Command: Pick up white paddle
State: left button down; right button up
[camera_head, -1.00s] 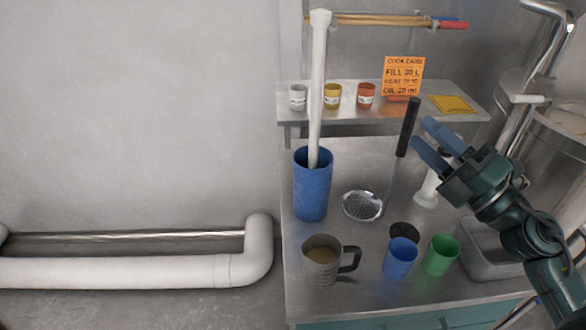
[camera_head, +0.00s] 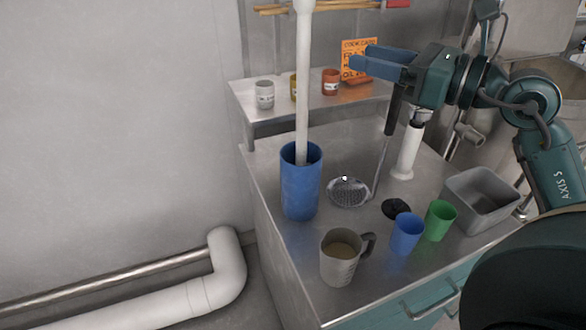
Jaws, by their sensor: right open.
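The white paddle (camera_head: 303,85) stands upright in a tall blue container (camera_head: 300,185) on the left part of the metal counter. Its top runs to the upper edge of the view, and its lower end is hidden inside the container. My right gripper (camera_head: 368,60) is open and empty, to the right of the paddle's upper shaft and apart from it. Its blue fingers point left, toward the paddle. My left gripper is not in view.
A skimmer (camera_head: 348,191), a grey measuring jug (camera_head: 340,262), a blue cup (camera_head: 406,234), a green cup (camera_head: 438,220) and a grey bin (camera_head: 480,198) stand on the counter. A shelf (camera_head: 260,112) with small cups is behind. Wall space left is free.

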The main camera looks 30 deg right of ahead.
aim_at(306, 42)
jog(key=p+x, duration=0.2)
jog(key=x, duration=0.4)
jog(key=shift+w+a+r+p, duration=0.1)
jog(key=shift+w+r+p, duration=0.05)
jog(key=shift+w+p, duration=0.15)
jog(key=shift+w+a, duration=0.2)
jog(key=shift+w, duration=0.1)
jog(key=shift+w+a+p, duration=0.1)
jog(key=shift+w+p, duration=0.1)
jog(key=shift+p, duration=0.15)
jog(key=p+x, duration=0.2)
jog(key=x, duration=0.2)
jog(key=shift+w, duration=0.1)
jog(key=shift+w+a+f, duration=0.15)
jog(key=shift+w+f, duration=0.05)
jog(key=shift+w, duration=0.05)
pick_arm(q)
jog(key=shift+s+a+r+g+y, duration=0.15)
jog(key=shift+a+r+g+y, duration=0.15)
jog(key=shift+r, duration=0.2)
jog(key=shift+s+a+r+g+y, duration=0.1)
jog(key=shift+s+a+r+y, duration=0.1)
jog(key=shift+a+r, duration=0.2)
pick_arm(e)
jog(key=c, duration=0.8)
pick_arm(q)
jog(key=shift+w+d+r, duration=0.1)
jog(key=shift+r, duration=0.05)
pick_arm(e)
grip_shut()
